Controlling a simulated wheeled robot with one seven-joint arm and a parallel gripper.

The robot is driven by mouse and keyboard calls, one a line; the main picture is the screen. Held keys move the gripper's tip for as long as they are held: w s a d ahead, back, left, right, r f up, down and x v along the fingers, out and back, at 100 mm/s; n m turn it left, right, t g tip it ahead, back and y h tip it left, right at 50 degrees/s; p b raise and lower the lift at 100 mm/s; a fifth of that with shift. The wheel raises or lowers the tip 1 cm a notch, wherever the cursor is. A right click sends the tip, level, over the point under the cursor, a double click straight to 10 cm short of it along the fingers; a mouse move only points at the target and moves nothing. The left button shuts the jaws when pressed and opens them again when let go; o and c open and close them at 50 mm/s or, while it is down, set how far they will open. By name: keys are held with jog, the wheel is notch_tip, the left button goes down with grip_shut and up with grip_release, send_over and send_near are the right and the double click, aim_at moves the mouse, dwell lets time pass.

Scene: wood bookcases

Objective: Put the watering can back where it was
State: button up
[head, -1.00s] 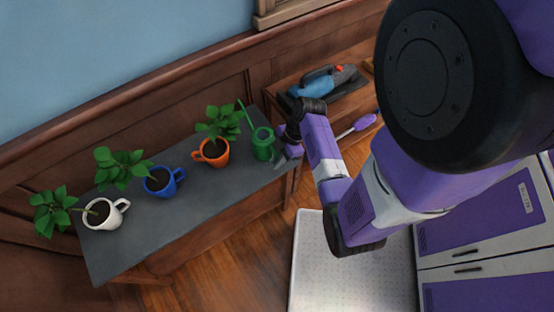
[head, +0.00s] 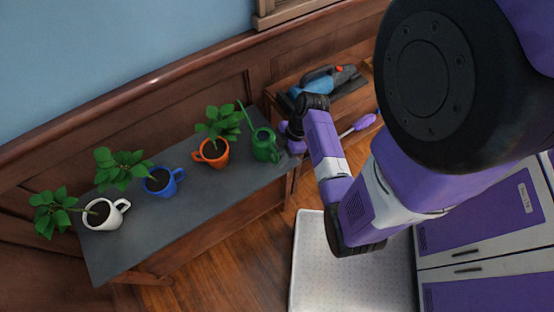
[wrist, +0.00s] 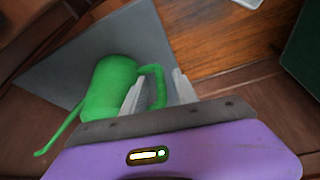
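The green watering can (head: 264,145) stands at the right end of the dark grey tabletop (head: 190,208), its spout pointing up and left in the head view. In the wrist view the can (wrist: 108,88) is close in front of my gripper. My gripper (wrist: 158,90) is open, with the can's handle between its two pale, spread fingers. I see no clear grip on the handle. In the head view my gripper (head: 294,140) is just right of the can, its fingers mostly hidden.
Potted plants in an orange mug (head: 212,153), a blue mug (head: 160,184) and a white mug (head: 103,214) stand left of the can. A blue and grey tool (head: 322,82) lies on the wooden unit behind. A purple-headed utensil (head: 364,122) lies right of my gripper.

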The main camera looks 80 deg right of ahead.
jog(key=v, duration=1)
jog(key=shift+r, duration=0.1)
